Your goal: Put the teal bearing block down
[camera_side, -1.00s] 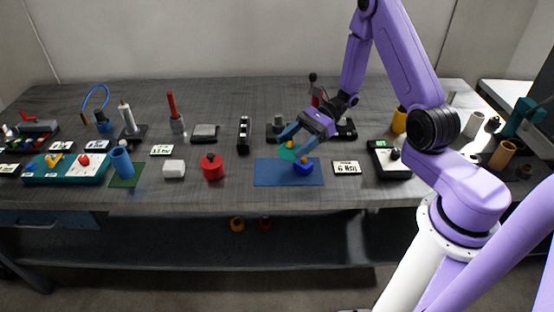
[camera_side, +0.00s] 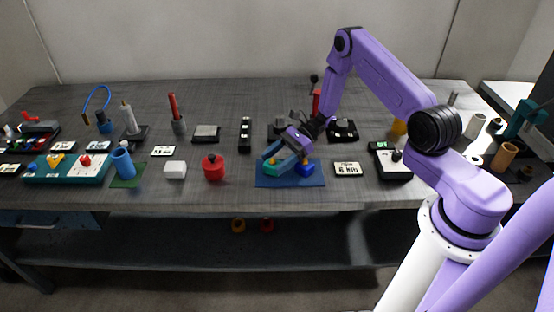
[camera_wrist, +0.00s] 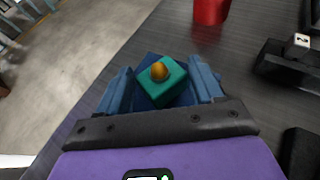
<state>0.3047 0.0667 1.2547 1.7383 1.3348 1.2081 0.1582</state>
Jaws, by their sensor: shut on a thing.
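The teal bearing block (camera_side: 271,170), with an orange-yellow knob on top, is between the blue fingers of my gripper (camera_side: 283,163). In the wrist view the teal block (camera_wrist: 163,86) sits between both fingertips (camera_wrist: 163,88), and my gripper is shut on it. It is over the left part of the blue mat (camera_side: 262,183). I cannot tell whether its underside touches the mat.
A red pot (camera_side: 213,169) and a white block (camera_side: 175,170) stand left of the mat. A label plate (camera_side: 347,169) lies to its right. Dark fixtures (camera_side: 343,131) stand behind. The table's front edge is just in front of the mat.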

